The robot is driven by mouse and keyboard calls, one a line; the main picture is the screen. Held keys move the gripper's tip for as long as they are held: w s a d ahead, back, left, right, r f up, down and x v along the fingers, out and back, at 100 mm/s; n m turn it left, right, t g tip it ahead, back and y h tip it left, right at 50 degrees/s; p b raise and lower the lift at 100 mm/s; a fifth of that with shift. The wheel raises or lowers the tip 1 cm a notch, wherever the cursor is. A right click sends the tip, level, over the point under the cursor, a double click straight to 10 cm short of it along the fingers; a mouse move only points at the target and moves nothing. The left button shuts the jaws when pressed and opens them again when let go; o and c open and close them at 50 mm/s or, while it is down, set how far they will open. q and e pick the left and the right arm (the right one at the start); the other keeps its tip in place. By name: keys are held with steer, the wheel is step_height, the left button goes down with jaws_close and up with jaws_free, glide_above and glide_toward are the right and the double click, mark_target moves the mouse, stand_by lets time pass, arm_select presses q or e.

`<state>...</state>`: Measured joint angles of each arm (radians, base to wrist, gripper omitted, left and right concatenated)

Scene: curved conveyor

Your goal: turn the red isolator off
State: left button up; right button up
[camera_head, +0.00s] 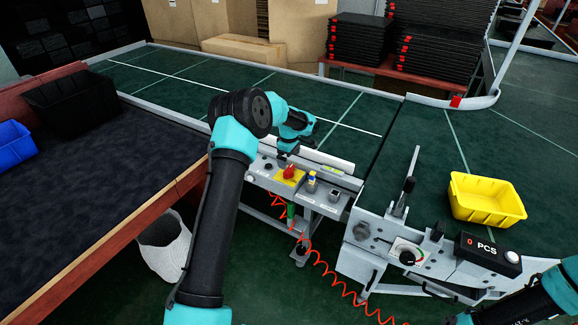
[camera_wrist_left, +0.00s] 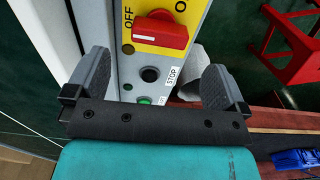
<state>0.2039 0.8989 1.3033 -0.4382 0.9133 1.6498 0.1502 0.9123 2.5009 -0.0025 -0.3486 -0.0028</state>
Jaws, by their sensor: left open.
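The red isolator (camera_head: 289,171) is a rotary handle on a yellow plate on the grey control panel beside the conveyor. It also shows in the left wrist view (camera_wrist_left: 160,33) at the top, with OFF lettering on the plate to its left and part of ON to its right. My left gripper (camera_head: 284,158) is over the panel, close to the isolator. In the left wrist view its two fingers (camera_wrist_left: 156,78) are wide apart with nothing between them, and the isolator lies beyond their tips. Only part of my right arm shows at the lower right; its gripper is not visible.
A black STOP button (camera_wrist_left: 150,74) and a green button (camera_wrist_left: 145,100) sit on the panel near the isolator. A blue-and-yellow switch (camera_head: 312,182) stands to its right in the head view. A yellow bin (camera_head: 487,199) rests on the belt. A red coiled cable (camera_head: 318,255) hangs below.

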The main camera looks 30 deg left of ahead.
mark_target(289, 168)
arm_select(q)
step_height(289, 168, up, 11)
steer(key=shift+f, duration=0.15)
stand_by(0.5)
